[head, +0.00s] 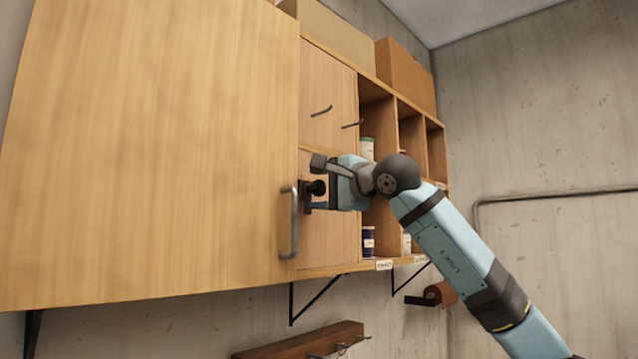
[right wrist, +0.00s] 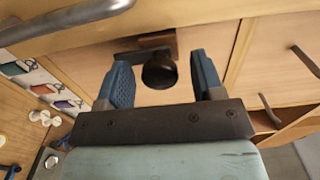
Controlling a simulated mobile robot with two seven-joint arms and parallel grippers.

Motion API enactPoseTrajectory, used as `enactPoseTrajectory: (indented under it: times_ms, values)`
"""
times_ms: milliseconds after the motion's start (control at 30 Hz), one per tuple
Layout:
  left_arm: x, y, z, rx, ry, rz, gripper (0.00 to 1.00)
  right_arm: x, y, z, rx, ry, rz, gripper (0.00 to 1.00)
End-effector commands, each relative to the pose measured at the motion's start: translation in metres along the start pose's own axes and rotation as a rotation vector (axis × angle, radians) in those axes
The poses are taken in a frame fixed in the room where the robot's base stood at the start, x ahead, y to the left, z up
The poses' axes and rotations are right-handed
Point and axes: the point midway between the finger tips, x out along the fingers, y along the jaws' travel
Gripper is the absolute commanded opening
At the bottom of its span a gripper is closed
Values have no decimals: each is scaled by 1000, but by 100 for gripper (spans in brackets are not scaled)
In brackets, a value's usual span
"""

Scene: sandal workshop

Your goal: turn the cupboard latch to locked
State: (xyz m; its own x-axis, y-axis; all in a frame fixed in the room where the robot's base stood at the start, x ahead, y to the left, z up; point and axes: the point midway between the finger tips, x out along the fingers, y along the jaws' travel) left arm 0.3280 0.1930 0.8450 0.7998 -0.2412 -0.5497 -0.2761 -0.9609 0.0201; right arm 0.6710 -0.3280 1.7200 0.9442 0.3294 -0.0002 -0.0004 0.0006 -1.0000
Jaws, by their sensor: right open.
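The cupboard latch shows in the head view as a dark round knob (head: 317,187) beside the edge of the large wooden door (head: 150,150). In the right wrist view its black knob (right wrist: 159,74) stands between my fingers, with a dark bar reaching left from behind it. I cannot tell from the bar whether it is locked. My right gripper (head: 322,184) is open, its fingers on either side of the knob; gaps show beside it in the right wrist view, so it is not clamped. My left gripper is not in view.
A metal door handle (head: 290,222) is close left of my right gripper. Open shelves with jars (head: 368,242) are to the right, boxes (head: 405,75) on top. A wooden rail (head: 300,343) with hooks is below.

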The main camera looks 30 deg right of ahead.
Motion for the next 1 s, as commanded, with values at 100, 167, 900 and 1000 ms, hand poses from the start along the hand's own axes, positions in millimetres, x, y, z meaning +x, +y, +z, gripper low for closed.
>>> enactPoseTrajectory:
  times_ms: [100, 167, 900, 1000]
  values:
    - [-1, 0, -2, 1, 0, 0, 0, 6, 0, 0, -1, 1, 1, 61]
    - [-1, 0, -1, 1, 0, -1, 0, 7, 0, 0, -1, 1, 1, 61]
    - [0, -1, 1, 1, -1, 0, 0, 7, 1, 0, 28, 0, 0, 12]
    - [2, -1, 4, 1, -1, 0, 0, 7, 2, 0, 67, -1, -1, 12]
